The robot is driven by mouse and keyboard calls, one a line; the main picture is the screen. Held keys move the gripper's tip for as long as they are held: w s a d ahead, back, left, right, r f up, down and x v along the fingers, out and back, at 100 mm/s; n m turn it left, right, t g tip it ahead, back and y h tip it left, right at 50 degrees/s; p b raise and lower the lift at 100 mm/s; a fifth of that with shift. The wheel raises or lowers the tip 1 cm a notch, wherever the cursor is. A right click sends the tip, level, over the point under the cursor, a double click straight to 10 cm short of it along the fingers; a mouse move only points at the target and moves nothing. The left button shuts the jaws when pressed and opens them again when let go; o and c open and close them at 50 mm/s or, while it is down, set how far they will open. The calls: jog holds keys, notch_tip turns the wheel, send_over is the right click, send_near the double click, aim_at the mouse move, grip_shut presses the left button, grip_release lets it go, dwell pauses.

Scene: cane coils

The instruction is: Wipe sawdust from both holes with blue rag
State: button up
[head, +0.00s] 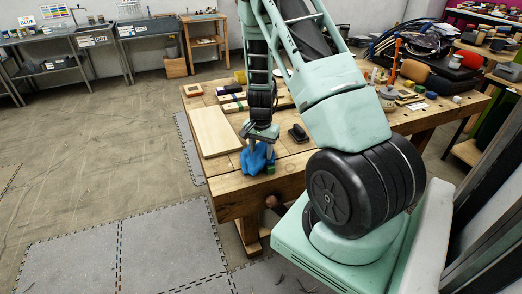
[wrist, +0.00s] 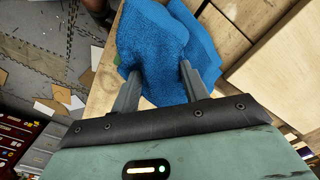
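The blue rag (head: 258,160) is bunched at the near corner of the wooden workbench (head: 232,207). My gripper (head: 261,138) points down right above it. In the wrist view, the rag (wrist: 155,45) fills the space between my two fingers and reaches out past their tips. The fingers (wrist: 160,72) stand well apart. I cannot tell whether they press on the rag or only stand around it. I can make out neither holes nor sawdust; the rag and my arm hide part of the bench top.
A pale board (head: 214,131) lies left of my gripper. A dark block-shaped tool (head: 298,133) lies to the right. Small blocks and a rack of strips lie behind. Tools and coils crowd the bench's far right. Grey floor mats (head: 130,245) lie left of the bench.

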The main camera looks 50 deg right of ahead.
grip_shut()
jog(key=shift+r+p, duration=0.45)
jog(key=shift+p, duration=0.85)
